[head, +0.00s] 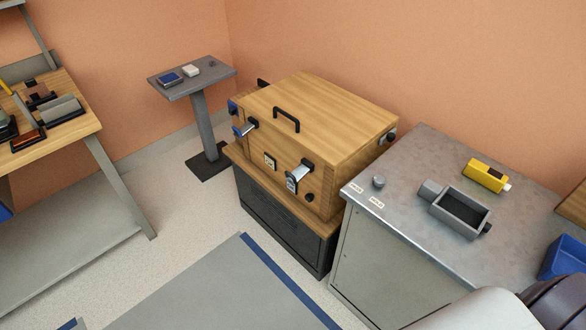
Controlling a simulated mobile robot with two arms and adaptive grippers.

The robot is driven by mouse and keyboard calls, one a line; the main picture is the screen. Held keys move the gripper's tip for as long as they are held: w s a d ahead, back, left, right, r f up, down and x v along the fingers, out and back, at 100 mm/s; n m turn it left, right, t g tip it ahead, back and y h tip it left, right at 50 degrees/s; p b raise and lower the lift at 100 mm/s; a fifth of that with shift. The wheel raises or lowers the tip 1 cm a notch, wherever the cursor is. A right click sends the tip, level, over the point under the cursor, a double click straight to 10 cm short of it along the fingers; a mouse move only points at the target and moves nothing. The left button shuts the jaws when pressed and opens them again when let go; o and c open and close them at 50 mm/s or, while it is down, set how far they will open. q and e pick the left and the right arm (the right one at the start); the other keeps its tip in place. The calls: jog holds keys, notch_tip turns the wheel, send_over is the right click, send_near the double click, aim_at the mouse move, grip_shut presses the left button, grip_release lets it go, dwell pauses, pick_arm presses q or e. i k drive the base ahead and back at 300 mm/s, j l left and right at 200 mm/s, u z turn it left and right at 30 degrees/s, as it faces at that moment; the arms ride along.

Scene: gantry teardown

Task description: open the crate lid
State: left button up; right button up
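The wooden crate (300,150) stands on a dark cabinet in the middle of the head view. Its lid (330,105) lies flat on top and looks closed. A black handle (286,118) rises from the lid. Two silver latches sit on the crate's front, a left latch (245,128) and a right latch (298,175), and both stick outward. A small pale label (270,161) is between them. Dark fittings show at the crate's sides. Neither of my grippers is in view.
A grey metal bench (410,165) stands close to the crate's right, with a grey open box (461,211) and a yellow device (486,175) on it. A small pedestal table (205,75) stands behind left. A wooden workbench (85,125) is at far left. Floor in front of the crate is clear.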

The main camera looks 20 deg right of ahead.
aim_at(328, 121)
jog(key=i+j+z, duration=0.1)
jog(key=z, duration=0.3)
jog(key=i+j+z, duration=0.15)
jog(key=z, duration=0.3)
jog(key=i+j+z, duration=0.15)
jog(key=z, duration=0.25)
